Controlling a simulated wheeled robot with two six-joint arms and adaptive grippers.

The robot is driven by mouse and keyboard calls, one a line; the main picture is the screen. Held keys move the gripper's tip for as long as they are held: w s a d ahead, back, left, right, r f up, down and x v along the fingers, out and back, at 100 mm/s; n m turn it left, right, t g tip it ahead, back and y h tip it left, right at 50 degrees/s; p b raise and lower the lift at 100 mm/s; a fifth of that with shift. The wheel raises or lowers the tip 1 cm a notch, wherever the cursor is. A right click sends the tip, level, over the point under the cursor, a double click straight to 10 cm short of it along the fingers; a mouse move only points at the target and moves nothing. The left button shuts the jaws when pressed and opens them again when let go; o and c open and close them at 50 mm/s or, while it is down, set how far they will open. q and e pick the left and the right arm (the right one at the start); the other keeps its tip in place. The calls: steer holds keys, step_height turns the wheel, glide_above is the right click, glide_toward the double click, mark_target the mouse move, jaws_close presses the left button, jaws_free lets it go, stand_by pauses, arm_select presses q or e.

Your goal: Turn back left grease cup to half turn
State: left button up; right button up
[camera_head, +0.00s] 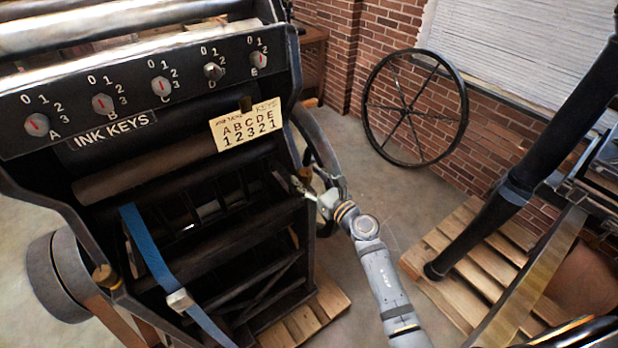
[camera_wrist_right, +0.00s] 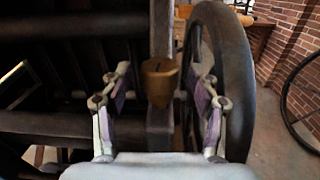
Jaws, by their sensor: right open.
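A brass grease cup (camera_wrist_right: 160,80) is on a dark upright of the press frame, in the middle of the right wrist view. Its top face has a dark mark whose reading is too small to tell. My right gripper (camera_wrist_right: 161,92) is open, with one finger on either side of the cup in that picture. Gaps show between cup and fingers; no contact is seen. In the head view the right gripper (camera_head: 309,190) is at the press's right side, by a small brownish cup (camera_head: 305,174). Another brass cup (camera_head: 102,274) is at the press's lower left corner. My left gripper is not in view.
A dark flywheel (camera_wrist_right: 228,75) stands close to the right of the right gripper. The ink key panel (camera_head: 150,90) and a lettered card (camera_head: 246,125) are on the press. A spoked wheel (camera_head: 459,115) leans on the brick wall. Pallets (camera_head: 440,245) lie at right.

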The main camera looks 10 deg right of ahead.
steer(key=c, duration=1.2)
steer(key=shift+a+r+m+t+h+p, duration=0.2)
steer(key=shift+m+t+h+p, duration=0.15)
steer(key=shift+h+p, duration=0.2)
steer(key=shift+f+m+h, duration=0.15)
steer(key=shift+m+h, duration=0.3)
steer(key=shift+h, duration=0.2)
steer(key=o, duration=1.2)
steer(key=shift+d, duration=0.1)
steer(key=v, duration=1.2)
steer(key=shift+s+f, duration=0.1)
steer(key=shift+f, duration=0.05)
